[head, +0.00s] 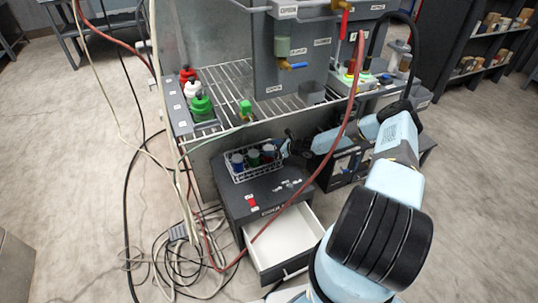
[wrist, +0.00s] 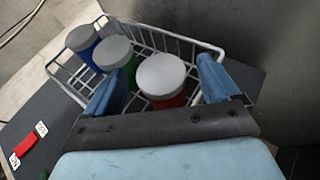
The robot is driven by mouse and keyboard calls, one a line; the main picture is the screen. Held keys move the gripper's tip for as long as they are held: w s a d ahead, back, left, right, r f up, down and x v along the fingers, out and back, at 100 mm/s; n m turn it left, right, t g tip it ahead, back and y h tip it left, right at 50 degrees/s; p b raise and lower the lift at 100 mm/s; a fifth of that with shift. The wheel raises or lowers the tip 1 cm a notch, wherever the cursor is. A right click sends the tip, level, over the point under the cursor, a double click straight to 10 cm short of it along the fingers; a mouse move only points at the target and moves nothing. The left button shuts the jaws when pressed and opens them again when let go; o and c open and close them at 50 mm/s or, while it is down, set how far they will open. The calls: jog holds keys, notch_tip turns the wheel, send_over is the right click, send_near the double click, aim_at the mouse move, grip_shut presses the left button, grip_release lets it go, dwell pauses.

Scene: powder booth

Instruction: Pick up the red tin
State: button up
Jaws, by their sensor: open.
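The red tin (wrist: 170,101) with a grey lid stands upright in a white wire basket (wrist: 205,44). In the wrist view it sits between the two blue fingers of my gripper (wrist: 160,72), which are open with a gap visible on the right side. The left finger is close to the green tin (wrist: 120,73), which stands beside the red one. A blue tin (wrist: 86,54) is at the basket's far left. In the head view my gripper (head: 287,146) is at the basket's right end, by the red tin (head: 268,157).
The basket stands on a dark cabinet (head: 235,205) with an open white drawer (head: 285,240) below. A red hose (head: 330,150) hangs across in front. Cables (head: 175,255) lie on the floor at left. A wire rack (head: 235,85) with several bottles is behind.

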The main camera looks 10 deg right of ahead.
jog(key=shift+c, duration=0.3)
jog(key=c, duration=1.5)
jog(key=shift+c, duration=0.5)
jog(key=shift+r, duration=0.15)
